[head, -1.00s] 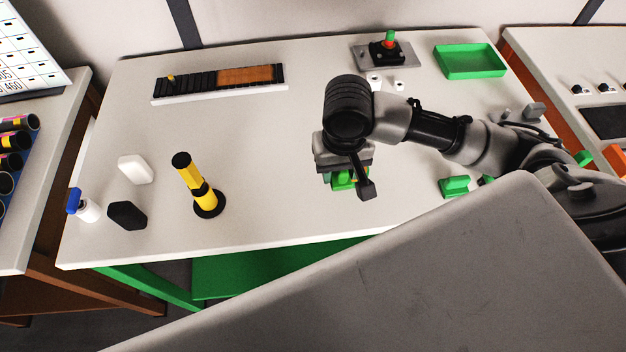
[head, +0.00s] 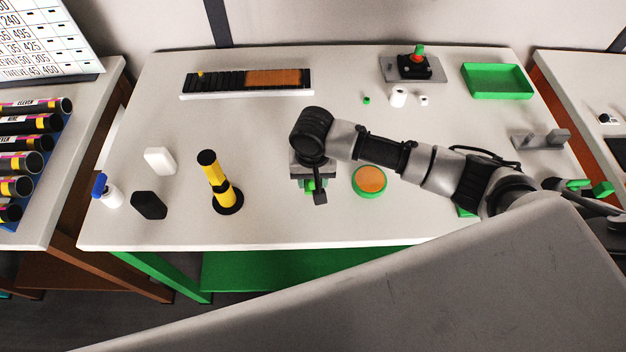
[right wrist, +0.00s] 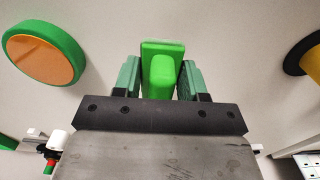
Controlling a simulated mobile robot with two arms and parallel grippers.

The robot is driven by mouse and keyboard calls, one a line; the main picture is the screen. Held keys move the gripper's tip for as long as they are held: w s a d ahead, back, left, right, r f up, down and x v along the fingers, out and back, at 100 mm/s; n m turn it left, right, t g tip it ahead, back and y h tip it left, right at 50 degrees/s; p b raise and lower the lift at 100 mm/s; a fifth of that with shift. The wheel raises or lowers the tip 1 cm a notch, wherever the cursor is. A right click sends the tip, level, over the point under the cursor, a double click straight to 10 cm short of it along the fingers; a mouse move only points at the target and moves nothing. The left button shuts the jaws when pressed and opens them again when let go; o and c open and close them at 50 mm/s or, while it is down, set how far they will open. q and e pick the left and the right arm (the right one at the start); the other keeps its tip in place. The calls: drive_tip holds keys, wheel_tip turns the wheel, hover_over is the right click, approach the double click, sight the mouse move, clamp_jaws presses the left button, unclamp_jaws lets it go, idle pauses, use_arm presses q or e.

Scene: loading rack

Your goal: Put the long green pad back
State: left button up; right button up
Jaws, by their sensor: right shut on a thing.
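My right gripper (head: 314,186) is over the front middle of the white table, pointing down. In the right wrist view the gripper (right wrist: 161,80) is shut on a bright green pad (right wrist: 161,72), a block with a wider flat end, between its two dark green fingers. In the head view only a small green part of the pad (head: 310,185) shows beneath the gripper; the rest is hidden. I cannot tell whether the pad touches the table.
A round green disc with orange top (head: 369,181) lies just right of the gripper. A yellow-black post (head: 218,183) stands left. A green tray (head: 497,81) and black-orange strip (head: 247,80) are at the back. A green piece (head: 466,212) is partly behind my arm.

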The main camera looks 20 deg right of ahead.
drive_tip(key=shift+f, duration=1.15)
drive_tip(key=o, duration=0.8)
drive_tip(key=shift+f, duration=0.1)
wheel_tip(320, 180, up, 12)
drive_tip(key=shift+r+b, duration=0.15)
drive_tip(key=shift+b, duration=0.2)
